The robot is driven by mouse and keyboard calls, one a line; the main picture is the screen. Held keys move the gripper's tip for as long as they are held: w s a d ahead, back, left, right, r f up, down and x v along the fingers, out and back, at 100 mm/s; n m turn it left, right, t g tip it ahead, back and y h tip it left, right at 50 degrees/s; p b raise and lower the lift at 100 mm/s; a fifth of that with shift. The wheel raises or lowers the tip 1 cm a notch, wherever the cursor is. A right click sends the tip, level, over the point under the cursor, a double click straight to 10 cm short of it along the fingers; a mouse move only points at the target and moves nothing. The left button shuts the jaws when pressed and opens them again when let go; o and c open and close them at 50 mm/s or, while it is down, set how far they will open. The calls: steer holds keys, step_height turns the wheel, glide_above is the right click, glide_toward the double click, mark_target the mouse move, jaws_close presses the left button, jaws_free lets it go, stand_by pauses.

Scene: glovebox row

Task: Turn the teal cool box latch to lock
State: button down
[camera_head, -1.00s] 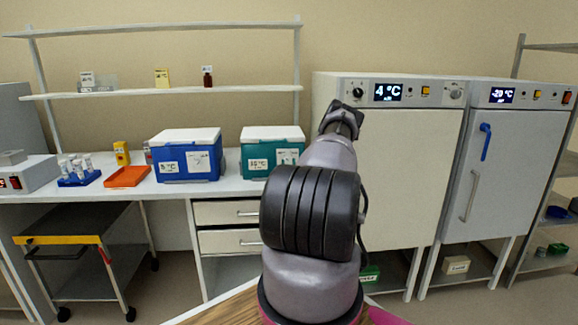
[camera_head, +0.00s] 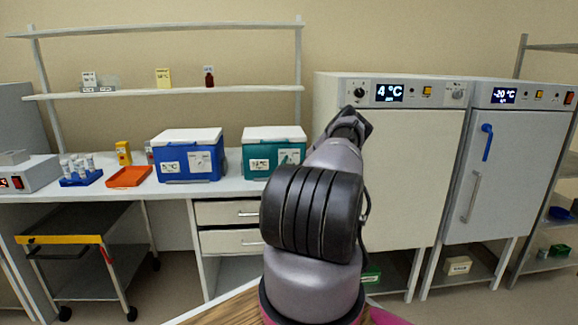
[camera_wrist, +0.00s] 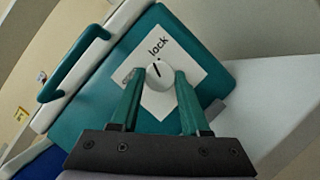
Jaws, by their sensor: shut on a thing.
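The teal cool box (camera_head: 258,165) with a white lid stands on the bench, just left of my arm in the head view. In the wrist view its teal front (camera_wrist: 205,57) fills the middle and appears tilted. A white label reading "lock" (camera_wrist: 182,58) is on that front, with other lettering partly hidden by a finger. The latch is a round white knob (camera_wrist: 159,74) with a dark line mark, at the label's middle. My gripper (camera_wrist: 160,80) has its two teal fingers shut on the knob, one on each side. The head view hides my gripper behind my arm.
The blue cool box (camera_head: 188,160) stands left of the teal one. An orange tray (camera_head: 129,177) and a blue tube rack (camera_head: 80,175) are further left. The 4 °C cabinet (camera_head: 405,170) stands to the right.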

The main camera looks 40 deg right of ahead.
steer(key=shift+m+g, duration=1)
steer(key=shift+m, duration=1.6)
steer(key=shift+r, duration=0.1)
steer(key=shift+c, duration=1.9)
jaws_free()
steer(key=shift+a, duration=0.15)
steer(key=v, duration=1)
steer(key=shift+s+a, duration=0.2)
steer(key=shift+s, duration=0.05)
steer(key=shift+r, duration=0.15)
